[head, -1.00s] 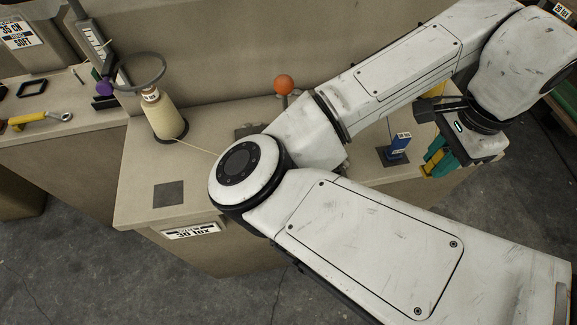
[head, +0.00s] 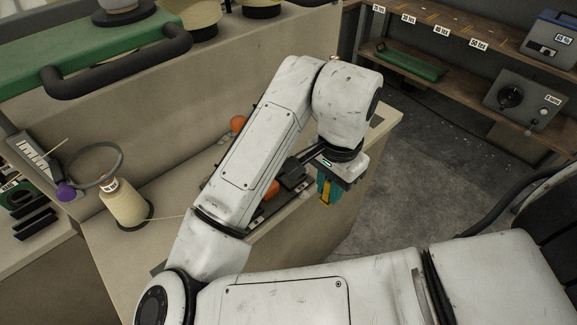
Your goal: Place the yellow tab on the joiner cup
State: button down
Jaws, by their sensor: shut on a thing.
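My gripper (head: 326,190) is at the right edge of the loom's bench, at the end of my bent arm. Its teal fingers are closed around a small yellow piece (head: 325,197), which looks like the yellow tab. The fingers hide much of it. I cannot clearly pick out the joiner cup. A dark device (head: 293,174) with an orange part (head: 272,190) sits on the bench left of my gripper, partly covered by my arm.
A cream yarn cone (head: 124,205) stands on the bench at left, under a grey ring (head: 97,165). An orange ball (head: 238,123) shows behind my arm. Shelves (head: 450,75) stand at the back right. The floor (head: 430,165) right of the bench is clear.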

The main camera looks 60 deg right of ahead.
jog(key=w+d, duration=0.1)
jog(key=w, duration=0.2)
jog(key=w+d+p, duration=0.1)
jog(key=w, duration=0.2)
jog(key=w+d, duration=0.1)
jog(key=w, duration=0.3)
jog(key=shift+p, duration=0.35)
jog(key=shift+w+f+p, duration=0.15)
jog(key=shift+f+p, duration=0.1)
jog(key=shift+f, duration=0.65)
jog(key=shift+w+f+p, duration=0.1)
jog(key=shift+f+p, duration=0.15)
jog(key=shift+f, duration=0.6)
jog(key=shift+f, duration=0.1)
jog(key=c, duration=1)
grip_release()
notch_tip(320, 180, up, 8)
jog(key=b, duration=0.1)
jog(key=shift+f, duration=0.15)
